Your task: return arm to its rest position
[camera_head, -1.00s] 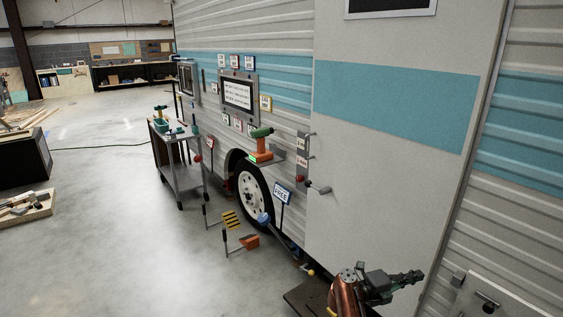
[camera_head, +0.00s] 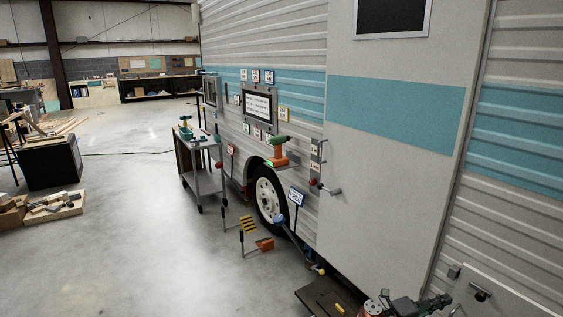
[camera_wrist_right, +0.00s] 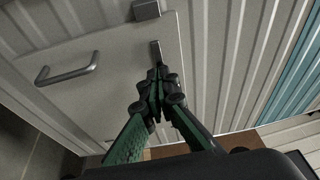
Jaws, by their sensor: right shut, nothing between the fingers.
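My right gripper (camera_head: 432,303) is at the bottom right of the head view, low in front of the camper's side and partly cut off by the frame edge. In the wrist view its two dark fingers with green inner links (camera_wrist_right: 158,88) are closed together and empty. They point toward a pale hatch panel (camera_wrist_right: 115,85) with a bar handle (camera_wrist_right: 67,69). A small metal piece (camera_wrist_right: 155,52) lies just beyond the fingertips; I cannot tell whether they touch. My left gripper is out of view.
The camper's side (camera_head: 390,190) rises close ahead, with a door handle (camera_head: 331,190) and a wheel (camera_head: 269,197). A dark step (camera_head: 318,295) lies low beside the gripper. A tool cart (camera_head: 205,180) stands farther off. Open floor (camera_head: 130,240) lies left.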

